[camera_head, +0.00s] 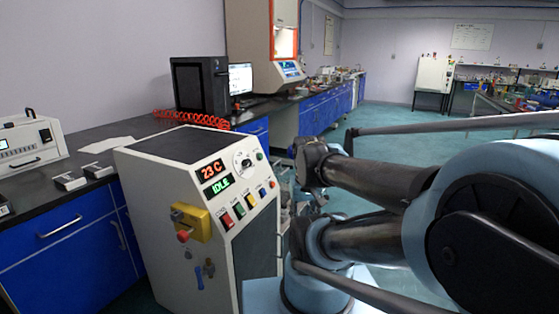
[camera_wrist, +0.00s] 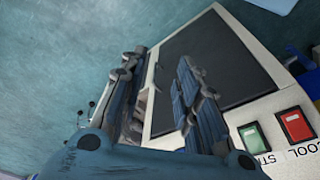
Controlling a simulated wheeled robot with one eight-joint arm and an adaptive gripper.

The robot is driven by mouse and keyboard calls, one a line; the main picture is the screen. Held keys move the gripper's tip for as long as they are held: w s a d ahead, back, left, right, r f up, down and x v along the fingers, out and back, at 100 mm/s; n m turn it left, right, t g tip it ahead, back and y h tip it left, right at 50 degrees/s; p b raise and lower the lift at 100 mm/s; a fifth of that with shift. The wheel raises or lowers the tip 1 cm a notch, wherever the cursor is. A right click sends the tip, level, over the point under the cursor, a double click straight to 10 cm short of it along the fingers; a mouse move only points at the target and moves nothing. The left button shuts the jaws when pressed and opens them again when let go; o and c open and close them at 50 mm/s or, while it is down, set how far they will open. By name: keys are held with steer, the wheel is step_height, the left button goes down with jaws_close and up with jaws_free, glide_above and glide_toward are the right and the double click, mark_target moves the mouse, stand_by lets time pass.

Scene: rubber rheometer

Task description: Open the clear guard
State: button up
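The white rheometer cabinet (camera_head: 170,215) stands at the middle left in the head view. Its sloped front shows a red 23 C display (camera_head: 212,170), a green IDLE display (camera_head: 218,187), a dial and a row of coloured buttons. A dark panel (camera_wrist: 222,65) on the cabinet fills much of the wrist view, with a green button (camera_wrist: 251,137) and a red COOL button (camera_wrist: 295,125) at right. I cannot make out a clear guard in either view. My gripper (camera_wrist: 160,62) is open and empty, its fingers apart in front of the cabinet. In the head view my arm mostly hides it.
A blue-drawered bench (camera_head: 75,245) with a black top runs behind and left of the cabinet. Open floor (camera_head: 400,120) lies beyond my arm.

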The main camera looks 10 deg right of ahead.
steer(key=w+r+m, duration=0.2)
steer(key=w+r, duration=0.7)
steer(key=r, duration=0.1)
steer(key=w+r+m, duration=0.1)
steer(key=w+r, duration=0.2)
steer(key=w, duration=0.5)
steer(key=w+r+m, duration=0.1)
steer(key=w+r, duration=0.3)
steer(key=w, duration=0.3)
steer(key=m+g+y, duration=0.1)
steer(key=m+y, duration=0.1)
steer(key=m, duration=0.1)
glide_above(279, 161)
steer(key=s+d, duration=0.2)
steer(key=d+x, duration=0.1)
steer(key=x, duration=1.9)
steer(key=shift+s+d+f, duration=0.1)
steer(key=shift+s+f, duration=0.05)
steer(key=shift+s, duration=0.1)
jaws_close()
